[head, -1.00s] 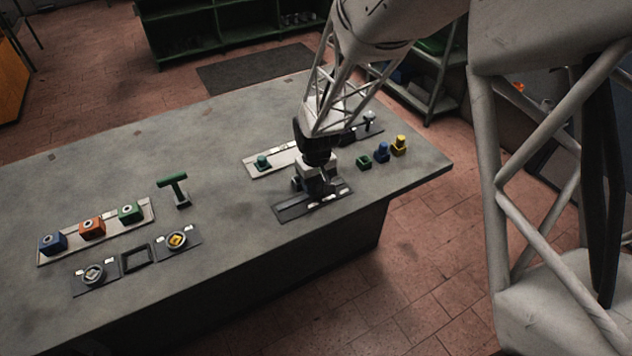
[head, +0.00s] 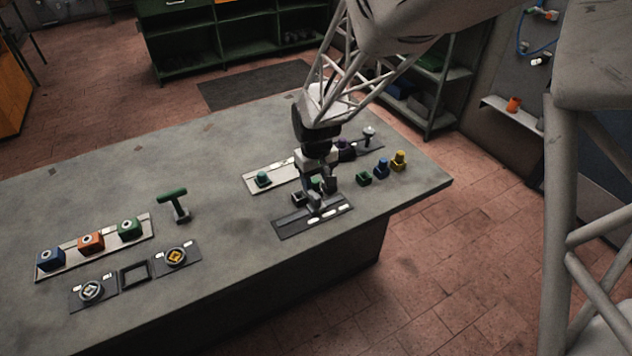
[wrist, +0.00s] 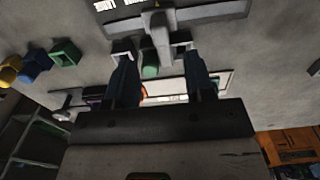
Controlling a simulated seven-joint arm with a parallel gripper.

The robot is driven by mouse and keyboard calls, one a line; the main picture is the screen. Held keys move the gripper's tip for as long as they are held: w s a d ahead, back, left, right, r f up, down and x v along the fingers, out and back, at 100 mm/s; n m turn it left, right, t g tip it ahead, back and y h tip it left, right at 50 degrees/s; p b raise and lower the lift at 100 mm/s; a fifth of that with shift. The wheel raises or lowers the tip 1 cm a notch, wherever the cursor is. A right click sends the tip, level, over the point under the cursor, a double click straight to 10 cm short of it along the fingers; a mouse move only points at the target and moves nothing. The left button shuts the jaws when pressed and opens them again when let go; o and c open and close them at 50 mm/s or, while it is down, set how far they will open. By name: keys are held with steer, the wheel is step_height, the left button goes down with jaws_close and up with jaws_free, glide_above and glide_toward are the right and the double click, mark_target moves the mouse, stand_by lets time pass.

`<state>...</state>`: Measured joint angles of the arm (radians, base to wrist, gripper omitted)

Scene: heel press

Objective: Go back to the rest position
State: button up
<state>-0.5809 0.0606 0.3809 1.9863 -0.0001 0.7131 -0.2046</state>
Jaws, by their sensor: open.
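My gripper (head: 318,192) is low over the dark plate (head: 290,226) at the right part of the bench. In the wrist view its two fingers (wrist: 160,75) are spread apart, with a small green piece (wrist: 150,70) visible between them. I cannot tell from the views whether a finger touches that piece. In the head view my wrist hides part of the plate and the pieces behind it.
A light strip with a teal piece (head: 262,179) lies behind my gripper. Green (head: 364,178), blue (head: 382,168) and yellow (head: 399,160) pieces stand to its right. A green T-handle (head: 174,201) stands to the left, near blue, orange and green blocks (head: 90,242). The middle of the bench is clear.

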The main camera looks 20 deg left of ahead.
stand_by(0.5)
steer(key=s+d+r+m+t, duration=0.1)
steer(key=s+d+r+m, duration=0.15)
steer(key=d+r, duration=0.6)
steer(key=s+d+r+m, duration=0.2)
steer(key=s+d+r, duration=0.3)
steer(key=d, duration=0.7)
steer(key=s+d+r+m, duration=0.2)
steer(key=s+d+r, duration=0.1)
steer(key=s+d, duration=0.5)
steer(key=s+d+r+m+t, duration=0.1)
steer(key=s+d+r+m, duration=0.1)
steer(key=s+d+r, duration=0.2)
steer(key=shift+s+d+r+m+t, duration=0.3)
steer(key=shift+s+d, duration=1.6)
steer(key=shift+s, duration=0.95)
